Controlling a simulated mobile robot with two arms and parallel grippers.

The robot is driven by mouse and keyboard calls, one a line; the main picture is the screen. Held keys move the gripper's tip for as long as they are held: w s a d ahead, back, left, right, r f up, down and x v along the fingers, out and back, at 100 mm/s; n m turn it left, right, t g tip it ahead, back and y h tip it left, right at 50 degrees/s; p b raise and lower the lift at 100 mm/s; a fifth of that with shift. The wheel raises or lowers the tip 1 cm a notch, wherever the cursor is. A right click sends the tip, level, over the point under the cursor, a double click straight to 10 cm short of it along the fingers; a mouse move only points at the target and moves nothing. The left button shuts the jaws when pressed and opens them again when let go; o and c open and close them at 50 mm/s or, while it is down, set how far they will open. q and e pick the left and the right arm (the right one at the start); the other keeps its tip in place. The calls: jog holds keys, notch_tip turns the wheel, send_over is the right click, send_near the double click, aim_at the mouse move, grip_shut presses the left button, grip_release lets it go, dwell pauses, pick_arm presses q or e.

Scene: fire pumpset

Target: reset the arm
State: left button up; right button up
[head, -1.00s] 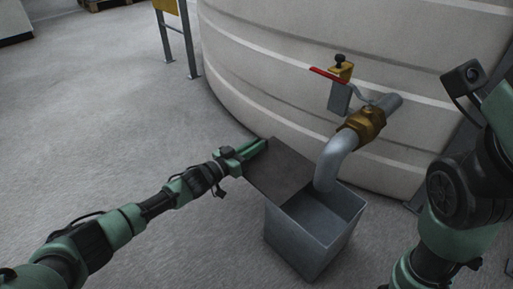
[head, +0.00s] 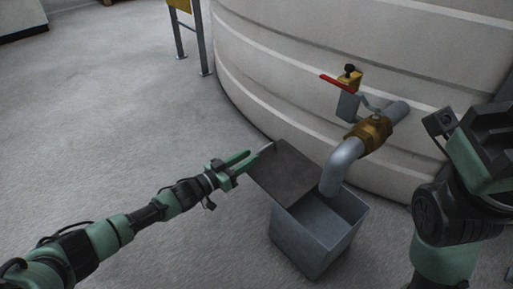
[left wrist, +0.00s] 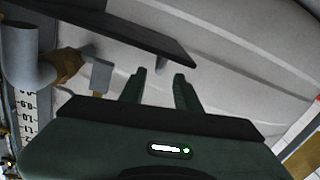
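My left gripper (head: 252,160) is at the left edge of a dark flat lid (head: 287,176). Its two fingers are apart with nothing between them, as the left wrist view (left wrist: 158,80) also shows. A small pale handle (head: 266,147) on the lid's edge sits just beyond the fingertips. In the left wrist view the lid (left wrist: 110,28) spans the top, with the handle (left wrist: 161,65) just past the fingers. My right arm comes in at the right side of the head view; its gripper is out of view.
The lid is tilted up at the left side of an open grey metal bin (head: 304,246). A grey pipe (head: 343,166) with a brass valve (head: 369,133) and red lever (head: 337,82) bends down into it from a large pale tank (head: 285,62). Floor at left is clear.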

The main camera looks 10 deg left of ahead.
pick_arm(q)
jog(key=shift+s+a, duration=0.25)
jog(key=shift+s, duration=0.1)
